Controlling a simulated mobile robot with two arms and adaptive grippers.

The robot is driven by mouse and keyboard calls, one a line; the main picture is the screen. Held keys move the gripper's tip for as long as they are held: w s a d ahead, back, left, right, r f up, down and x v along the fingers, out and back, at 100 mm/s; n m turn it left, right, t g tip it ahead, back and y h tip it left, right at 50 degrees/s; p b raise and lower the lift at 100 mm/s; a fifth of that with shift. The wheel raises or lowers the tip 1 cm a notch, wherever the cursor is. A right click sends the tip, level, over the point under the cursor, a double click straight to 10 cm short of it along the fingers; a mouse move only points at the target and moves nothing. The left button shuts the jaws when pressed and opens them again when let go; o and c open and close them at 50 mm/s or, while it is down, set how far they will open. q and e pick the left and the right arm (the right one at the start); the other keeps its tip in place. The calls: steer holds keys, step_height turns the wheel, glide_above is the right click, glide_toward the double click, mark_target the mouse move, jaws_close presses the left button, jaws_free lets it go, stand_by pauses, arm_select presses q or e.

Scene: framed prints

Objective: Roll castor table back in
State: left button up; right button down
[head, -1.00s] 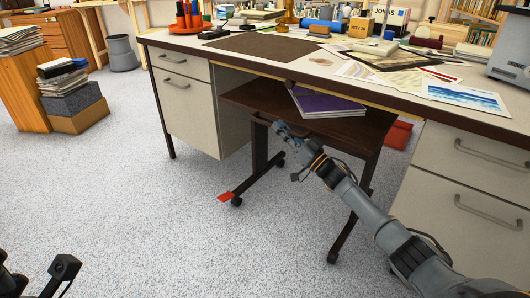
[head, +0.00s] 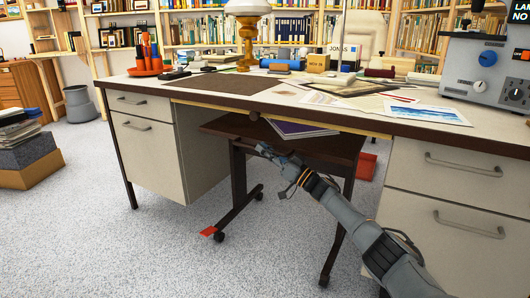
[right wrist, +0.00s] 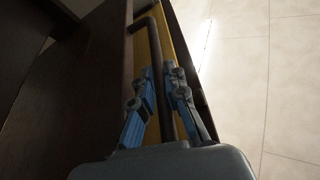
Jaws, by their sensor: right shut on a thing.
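The castor table (head: 233,125) is a low dark brown table on black legs with castors. It stands partly under the desk, in the knee space between the two drawer units. A purple book (head: 300,129) lies on its top, partly hidden by the desk edge. My right gripper (head: 264,150) is at the table's front edge. In the right wrist view its blue fingers (right wrist: 161,105) are closed around a dark bar handle (right wrist: 157,60) on that edge. My left gripper is out of view.
The desk (head: 270,95) has drawers (head: 146,150) on the left and more drawers (head: 455,215) on the right. A red marker (head: 208,231) lies by the left front castor. A red object (head: 366,167) is behind the table. The carpet in front is clear.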

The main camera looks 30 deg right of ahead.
steer(key=c, duration=1.7)
jaws_free()
steer(key=shift+d+r, duration=0.1)
steer(key=shift+d, duration=0.25)
steer(key=shift+o, duration=0.2)
steer(key=shift+w, duration=0.1)
steer(key=v, duration=1.2)
steer(key=shift+a, duration=0.25)
